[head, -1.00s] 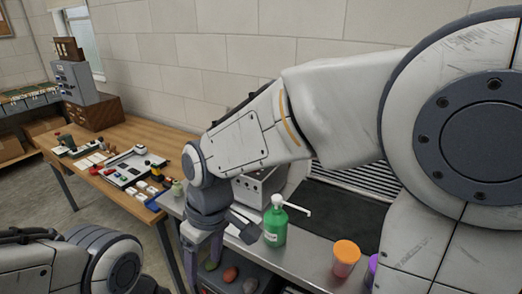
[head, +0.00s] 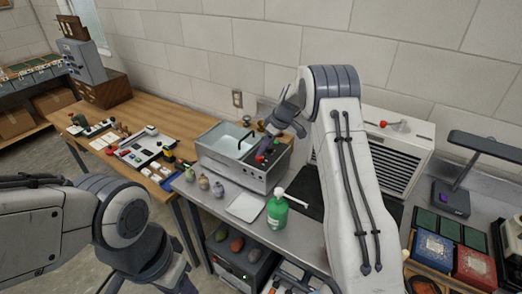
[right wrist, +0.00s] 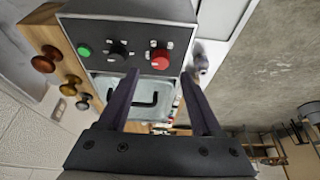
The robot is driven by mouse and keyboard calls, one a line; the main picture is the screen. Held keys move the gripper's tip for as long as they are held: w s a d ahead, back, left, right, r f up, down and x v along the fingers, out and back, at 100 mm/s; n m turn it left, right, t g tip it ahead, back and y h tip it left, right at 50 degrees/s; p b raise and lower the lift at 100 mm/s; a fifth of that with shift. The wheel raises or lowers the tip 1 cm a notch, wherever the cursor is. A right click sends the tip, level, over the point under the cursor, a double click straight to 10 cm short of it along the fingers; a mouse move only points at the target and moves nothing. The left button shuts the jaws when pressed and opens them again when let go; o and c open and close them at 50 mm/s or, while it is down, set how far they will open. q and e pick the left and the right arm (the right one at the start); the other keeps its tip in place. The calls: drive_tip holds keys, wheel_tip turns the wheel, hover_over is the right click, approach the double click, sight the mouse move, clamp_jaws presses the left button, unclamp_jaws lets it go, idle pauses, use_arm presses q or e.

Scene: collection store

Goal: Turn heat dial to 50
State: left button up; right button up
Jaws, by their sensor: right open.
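The grey machine (head: 238,178) with an open basin stands on the metal bench in the head view. Its control panel (right wrist: 125,28) fills the top of the right wrist view. It carries a green button (right wrist: 83,51), a black dial (right wrist: 118,50) and a red dial (right wrist: 160,59). White marks surround both dials, but I cannot read the labels or settings. My right gripper (right wrist: 160,76) is open and empty, its fingertips pointing toward the panel near the red dial, apparently apart from it. In the head view the right gripper (head: 272,143) partly hides the panel.
Round wooden knobs (right wrist: 43,60) are beside the panel. A slatted white unit (head: 398,150) stands to the right.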

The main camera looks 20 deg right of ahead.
sight(261, 157)
drive_tip(key=p+x, duration=0.1)
drive_tip(key=x, duration=0.3)
drive_tip(key=shift+p, duration=0.3)
drive_tip(key=shift+w+a+f, duration=0.2)
drive_tip(key=shift+f, duration=0.35)
clamp_jaws()
